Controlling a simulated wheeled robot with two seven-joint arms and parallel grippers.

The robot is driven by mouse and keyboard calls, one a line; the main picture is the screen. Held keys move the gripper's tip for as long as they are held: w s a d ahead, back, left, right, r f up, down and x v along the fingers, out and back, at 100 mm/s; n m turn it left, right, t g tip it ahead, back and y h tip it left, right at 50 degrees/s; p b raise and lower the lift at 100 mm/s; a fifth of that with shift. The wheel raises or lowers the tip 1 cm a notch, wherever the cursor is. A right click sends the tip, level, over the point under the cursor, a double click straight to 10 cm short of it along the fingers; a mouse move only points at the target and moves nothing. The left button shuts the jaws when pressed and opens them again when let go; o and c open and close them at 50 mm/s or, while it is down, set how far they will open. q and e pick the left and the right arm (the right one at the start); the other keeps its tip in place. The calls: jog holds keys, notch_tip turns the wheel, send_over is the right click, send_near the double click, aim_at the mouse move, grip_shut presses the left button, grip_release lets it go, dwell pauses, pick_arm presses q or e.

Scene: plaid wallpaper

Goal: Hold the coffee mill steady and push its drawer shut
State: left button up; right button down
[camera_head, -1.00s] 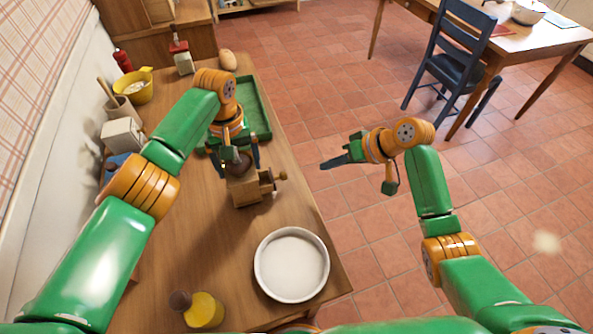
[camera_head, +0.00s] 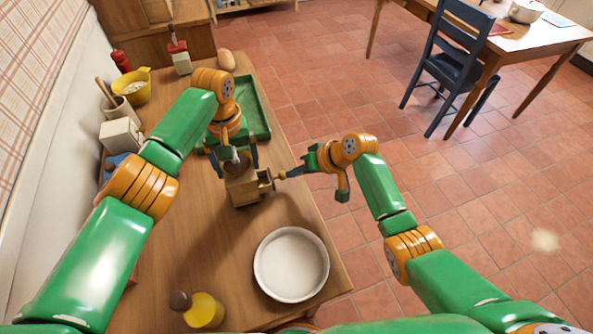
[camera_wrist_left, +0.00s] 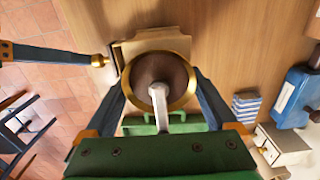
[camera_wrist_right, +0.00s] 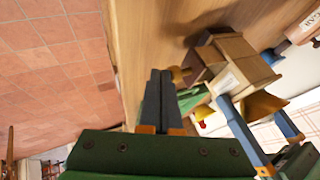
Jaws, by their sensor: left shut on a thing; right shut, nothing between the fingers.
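The wooden coffee mill (camera_head: 243,190) stands upright on the counter in the head view. Its drawer (camera_head: 265,180) sticks out to the right, with a round knob (camera_head: 281,175) on its front. My left gripper (camera_head: 238,160) is shut on the upper part of the mill; the left wrist view shows its fingers either side of the brass-rimmed bowl (camera_wrist_left: 186,98). My right gripper (camera_head: 292,173) is shut and empty, its fingertips close to the knob. In the right wrist view the fingertips (camera_wrist_right: 160,75) are right beside the knob (camera_wrist_right: 179,75); I cannot tell whether they touch.
A white round dish (camera_head: 291,264) and a yellow jar (camera_head: 204,311) stand on the near counter (camera_head: 180,250). A green tray (camera_head: 254,108) lies behind the mill. A white box (camera_head: 121,135) and a yellow bowl (camera_head: 132,87) line the wall. Right of the counter is open floor.

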aim_at(267, 180)
jog(key=shift+s+a, duration=0.3)
jog(key=shift+a, duration=0.8)
jog(key=shift+s+a, duration=0.25)
jog(key=shift+a, duration=0.8)
